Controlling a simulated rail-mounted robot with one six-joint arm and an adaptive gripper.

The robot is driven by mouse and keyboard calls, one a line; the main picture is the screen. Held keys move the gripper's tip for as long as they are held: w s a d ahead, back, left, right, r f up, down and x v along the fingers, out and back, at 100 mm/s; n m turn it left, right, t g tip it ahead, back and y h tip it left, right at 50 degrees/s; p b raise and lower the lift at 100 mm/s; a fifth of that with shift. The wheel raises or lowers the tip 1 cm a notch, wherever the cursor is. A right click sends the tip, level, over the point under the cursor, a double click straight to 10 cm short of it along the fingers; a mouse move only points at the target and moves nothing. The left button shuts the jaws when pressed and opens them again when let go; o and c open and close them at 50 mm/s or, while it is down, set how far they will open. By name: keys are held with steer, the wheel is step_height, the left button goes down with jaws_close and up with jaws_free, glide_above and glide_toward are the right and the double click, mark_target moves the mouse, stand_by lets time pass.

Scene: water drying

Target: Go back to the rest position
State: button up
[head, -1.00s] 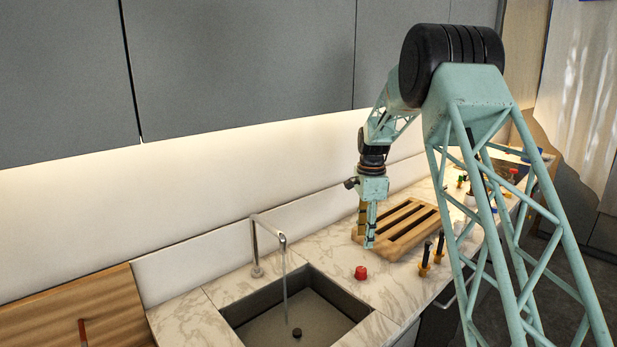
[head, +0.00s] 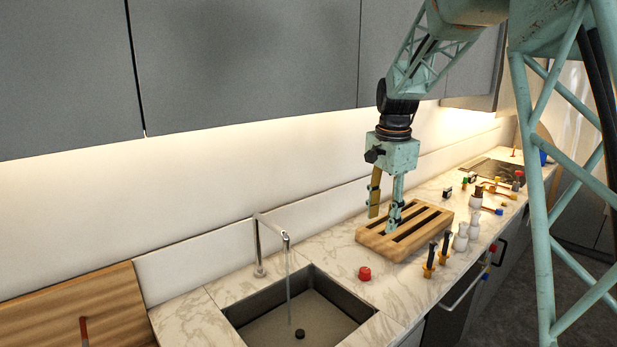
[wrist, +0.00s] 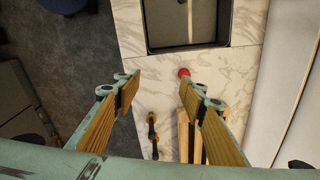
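My gripper (head: 384,212) hangs down over the wooden slatted rack (head: 440,212) on the marble counter, above its left part. Its two fingers are apart with nothing between them. In the wrist view my gripper (wrist: 158,92) is also open and empty, with its ribbed yellow pads showing. The rack (wrist: 183,140) is partly hidden there behind the right finger. A small red knob-like piece (head: 365,273) sits on the counter between the rack and the sink; it also shows in the wrist view (wrist: 184,72).
The grey sink (head: 262,298) has a tap (head: 259,245) with water running. Black-handled tools (head: 430,262) in yellow holders and white shakers (head: 461,238) stand right of the rack. Grey cabinets (head: 240,60) hang above.

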steer(key=s+r+n+t+b, duration=0.1)
steer(key=s+r+n, duration=0.3)
steer(key=s, duration=0.9)
steer(key=s+r+n+b, duration=0.2)
steer(key=s+r, duration=0.4)
steer(key=s, duration=0.7)
steer(key=s+f+n+t+b, duration=0.1)
steer(key=s+f+n, duration=0.2)
steer(key=s, duration=1)
steer(key=s+f+n+b, duration=0.1)
steer(key=s+f+n, duration=0.2)
steer(key=s, duration=1.1)
steer(key=shift+s+f+n+t+b, duration=0.15)
steer(key=shift+f+n+t+b, duration=0.15)
steer(key=shift+f+t, duration=0.1)
